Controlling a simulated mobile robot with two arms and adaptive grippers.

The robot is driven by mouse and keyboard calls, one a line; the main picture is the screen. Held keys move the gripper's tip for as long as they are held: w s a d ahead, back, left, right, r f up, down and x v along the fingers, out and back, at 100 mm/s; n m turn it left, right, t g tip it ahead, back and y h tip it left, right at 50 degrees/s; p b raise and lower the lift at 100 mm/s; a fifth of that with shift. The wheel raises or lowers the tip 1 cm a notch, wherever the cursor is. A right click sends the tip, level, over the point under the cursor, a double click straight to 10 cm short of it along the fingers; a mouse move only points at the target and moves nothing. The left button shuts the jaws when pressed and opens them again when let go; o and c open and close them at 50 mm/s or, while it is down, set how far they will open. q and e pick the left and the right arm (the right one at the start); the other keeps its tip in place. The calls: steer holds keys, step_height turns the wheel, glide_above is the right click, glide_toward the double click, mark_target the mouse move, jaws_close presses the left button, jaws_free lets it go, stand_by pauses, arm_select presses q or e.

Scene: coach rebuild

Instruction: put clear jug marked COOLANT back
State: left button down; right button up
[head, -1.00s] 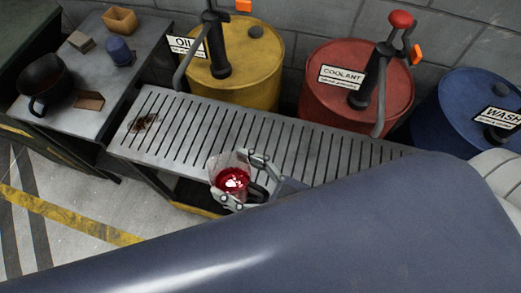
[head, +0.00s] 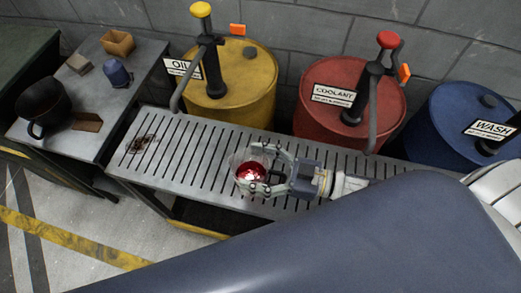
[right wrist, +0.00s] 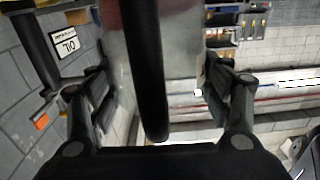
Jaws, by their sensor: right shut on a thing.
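A clear jug (head: 248,178) with red liquid in it is over the front middle of the slatted metal bench (head: 190,150). My right gripper (head: 256,168) is shut on the jug, with one finger on each side. I cannot tell whether the jug touches the slats, and no marking on it is readable. In the right wrist view, the jug's black handle (right wrist: 147,70) runs down between the fingers of my right gripper (right wrist: 155,88). The red drum labelled COOLANT (head: 318,123), with a red-knobbed pump, stands behind the bench. My left gripper is out of view.
A yellow OIL drum (head: 243,98) and a blue WASH drum (head: 450,120) flank the red one. A dark stain (head: 141,143) marks the bench's left end.

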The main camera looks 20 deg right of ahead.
mark_target(261, 153)
steer(key=shift+w+d+f, duration=0.25)
steer(key=shift+w+d, duration=0.2)
steer(key=shift+w, duration=0.2)
steer(key=shift+w+d+f, duration=0.2)
steer(key=shift+w+d, duration=0.25)
steer(key=shift+w, duration=0.25)
steer(key=shift+w+d+f, duration=0.25)
steer(key=shift+w+d, duration=0.2)
steer(key=shift+w, duration=0.2)
steer(key=shift+f, duration=0.15)
steer(key=o, duration=1.7)
steer(key=shift+o, duration=0.2)
steer(key=shift+r, duration=0.2)
steer(key=v, duration=0.7)
steer(key=shift+s+d+b, duration=0.15)
steer(key=shift+d+b, duration=0.1)
steer(key=shift+b, duration=0.05)
